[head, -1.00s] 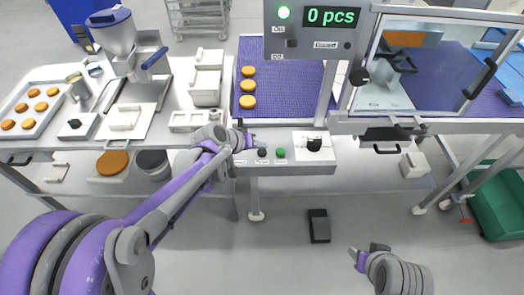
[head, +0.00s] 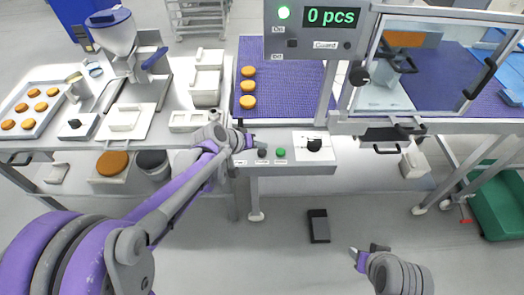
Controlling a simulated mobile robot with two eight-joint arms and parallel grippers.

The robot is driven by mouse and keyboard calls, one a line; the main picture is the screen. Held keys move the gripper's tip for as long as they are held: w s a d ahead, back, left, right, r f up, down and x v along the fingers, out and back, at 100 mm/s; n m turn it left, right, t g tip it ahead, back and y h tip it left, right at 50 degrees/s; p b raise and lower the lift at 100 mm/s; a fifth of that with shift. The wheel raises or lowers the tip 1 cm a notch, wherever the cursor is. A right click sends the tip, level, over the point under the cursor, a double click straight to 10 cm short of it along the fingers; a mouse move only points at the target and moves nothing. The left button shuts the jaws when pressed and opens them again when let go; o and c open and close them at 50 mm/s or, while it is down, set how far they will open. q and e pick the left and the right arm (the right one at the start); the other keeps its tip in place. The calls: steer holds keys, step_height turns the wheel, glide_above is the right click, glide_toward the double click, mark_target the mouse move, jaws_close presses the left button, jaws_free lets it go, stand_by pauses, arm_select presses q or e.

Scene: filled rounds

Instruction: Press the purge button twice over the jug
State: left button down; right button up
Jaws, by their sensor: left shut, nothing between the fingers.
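My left gripper (head: 249,140) is shut and empty, at the left end of the control panel (head: 326,168). Its tip is just above and left of a dark button (head: 262,153); I cannot tell whether they touch. A green button (head: 280,153) is to the right of the dark one. The small labels under the buttons are too blurred to read, so I cannot tell which is purge; another button may be hidden by the gripper. A metal container (head: 75,82), possibly the jug, is by the hopper at left. My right gripper (head: 366,253) hangs low over the floor, its opening unclear.
A black dial (head: 314,145) is on the panel's right part. Several orange rounds (head: 249,86) lie on the purple belt (head: 290,75) behind. The display (head: 334,16) reads 0 pcs. A tray of rounds (head: 38,104) and a hopper (head: 113,32) stand at left. A dark box (head: 318,226) is on the floor.

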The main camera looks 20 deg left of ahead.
mark_target(260, 153)
arm_select(q)
steer(key=shift+f, duration=0.15)
arm_select(e)
steer(key=shift+f, duration=0.1)
arm_select(q)
steer(key=shift+f+b, duration=0.25)
steer(key=shift+b, duration=0.05)
arm_select(e)
steer(key=shift+s+f, duration=0.2)
steer(key=shift+f, duration=0.05)
arm_select(q)
steer(key=shift+f+b, duration=0.35)
steer(key=shift+f, duration=0.25)
arm_select(e)
steer(key=shift+s+f, duration=0.1)
steer(key=shift+f, duration=0.4)
arm_select(q)
steer(key=shift+r, duration=0.1)
arm_select(e)
steer(key=shift+r, duration=0.1)
arm_select(q)
steer(key=shift+r+p, duration=0.6)
steer(key=shift+r, duration=0.3)
arm_select(e)
steer(key=shift+w+r, duration=0.3)
steer(key=shift+r, duration=0.4)
arm_select(q)
steer(key=shift+r, duration=0.1)
